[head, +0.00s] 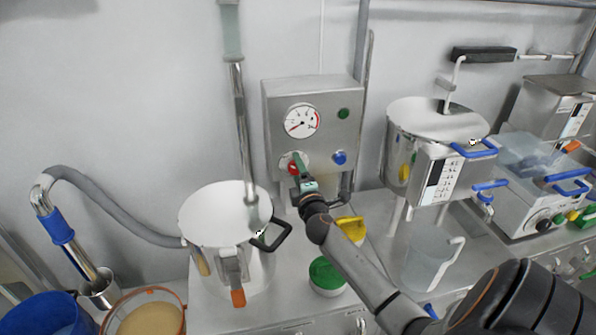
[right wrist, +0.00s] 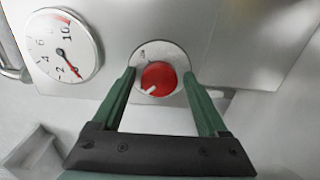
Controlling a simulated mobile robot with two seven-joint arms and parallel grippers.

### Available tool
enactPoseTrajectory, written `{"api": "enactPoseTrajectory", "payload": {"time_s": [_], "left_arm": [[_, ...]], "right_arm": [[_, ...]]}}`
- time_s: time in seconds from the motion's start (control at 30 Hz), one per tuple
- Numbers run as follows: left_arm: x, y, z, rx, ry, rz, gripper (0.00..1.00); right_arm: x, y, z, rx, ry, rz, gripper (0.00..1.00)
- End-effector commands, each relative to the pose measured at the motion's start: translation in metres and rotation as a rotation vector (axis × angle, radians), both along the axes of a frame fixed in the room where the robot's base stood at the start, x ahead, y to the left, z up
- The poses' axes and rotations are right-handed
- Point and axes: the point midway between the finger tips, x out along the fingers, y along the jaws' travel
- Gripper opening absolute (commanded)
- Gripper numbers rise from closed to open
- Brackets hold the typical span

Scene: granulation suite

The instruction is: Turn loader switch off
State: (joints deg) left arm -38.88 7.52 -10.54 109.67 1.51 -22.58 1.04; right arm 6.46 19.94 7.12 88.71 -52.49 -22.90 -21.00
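The loader switch is a red rotary knob (right wrist: 158,79) on a round pale plate, on the front of a grey control box (head: 274,110). A white mark on the knob points to the lower left in the right wrist view. My right gripper (right wrist: 160,82) is open, with one green finger on each side of the knob. I cannot tell whether the fingers touch it. In the head view the red knob (head: 293,169) is partly hidden by the right gripper (head: 299,170). My left gripper is not in view.
A pressure gauge (head: 301,122), a green light (head: 343,114) and a blue button (head: 339,158) are on the same box. A lidded steel vessel (head: 225,212) stands at left. A green-lidded jar (head: 327,274) and yellow scoop (head: 352,228) lie near my right arm.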

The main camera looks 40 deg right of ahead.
Motion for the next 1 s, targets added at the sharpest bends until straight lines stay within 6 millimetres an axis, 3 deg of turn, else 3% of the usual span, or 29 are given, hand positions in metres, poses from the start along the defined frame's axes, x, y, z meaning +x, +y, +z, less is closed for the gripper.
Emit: {"api": "enactPoseTrajectory", "payload": {"time_s": [0.33,0.47,1.0], "left_arm": [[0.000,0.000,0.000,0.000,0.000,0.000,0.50],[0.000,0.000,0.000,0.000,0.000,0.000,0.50],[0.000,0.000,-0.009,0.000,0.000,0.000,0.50]], "right_arm": [[-0.001,0.001,0.000,0.002,-0.001,0.000,0.84],[-0.010,0.006,-0.001,0.002,0.000,0.000,0.84],[-0.095,0.052,-0.002,0.002,0.000,0.000,0.84]]}}
